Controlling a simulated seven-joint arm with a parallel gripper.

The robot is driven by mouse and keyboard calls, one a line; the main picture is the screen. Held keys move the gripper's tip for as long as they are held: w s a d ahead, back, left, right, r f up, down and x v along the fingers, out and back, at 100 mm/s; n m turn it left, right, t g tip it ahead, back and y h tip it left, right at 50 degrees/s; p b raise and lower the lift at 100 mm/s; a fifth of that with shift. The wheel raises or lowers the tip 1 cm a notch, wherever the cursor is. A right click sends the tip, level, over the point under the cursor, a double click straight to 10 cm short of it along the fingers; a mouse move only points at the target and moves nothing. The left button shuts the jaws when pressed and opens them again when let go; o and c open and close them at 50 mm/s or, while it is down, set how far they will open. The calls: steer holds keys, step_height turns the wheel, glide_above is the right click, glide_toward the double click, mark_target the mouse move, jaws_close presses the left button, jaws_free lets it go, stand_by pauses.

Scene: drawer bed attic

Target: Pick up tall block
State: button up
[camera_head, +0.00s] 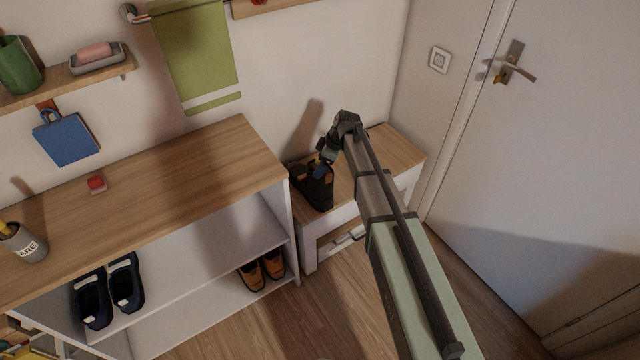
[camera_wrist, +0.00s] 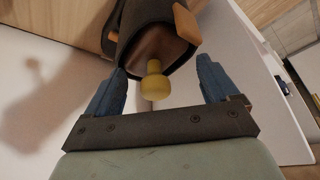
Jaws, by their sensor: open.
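The only block I can make out is a small red one (camera_head: 96,184) on the wooden top of the shoe shelf at left; I cannot tell how tall it is. My gripper (camera_head: 320,168) is far from it, over the small cabinet to the right. In the wrist view my gripper (camera_wrist: 161,72) has its blue fingers apart. A yellow knob-ended thing (camera_wrist: 154,88) shows between them, in front of the brown opening of a dark container (camera_wrist: 145,30). This dark container with brown patches also shows in the head view (camera_head: 318,194). Nothing appears gripped.
The small cabinet (camera_head: 398,148) stands between the shoe shelf (camera_head: 190,180) and the door (camera_head: 560,130). A grey cup (camera_head: 28,246) stands at the left of the shelf top. Much of the shelf top is clear.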

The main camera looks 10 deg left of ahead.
steer(key=shift+s+f, duration=0.15)
steer(key=shift+s, duration=0.1)
jaws_close()
